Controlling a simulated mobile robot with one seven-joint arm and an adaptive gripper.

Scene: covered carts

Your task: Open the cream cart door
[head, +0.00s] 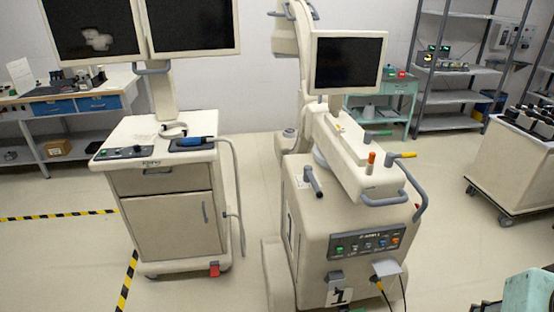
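The cream cart (140,130) stands left of centre, with two dark monitors above it. Its door (165,228) is the flat cream panel on the lower front, below a drawer (160,178). The door looks shut, flush with the cart's front. A slim grey vertical handle (205,213) sits near the door's right edge. My gripper does not show in the head view, so its distance from the door and its state are hidden.
A large cream machine (345,215) with a screen stands right of the cart. A grey hose (238,180) hangs along the cart's right side. Open floor (65,265) with striped tape lies left and in front. A teal object (528,292) is cut off at bottom right.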

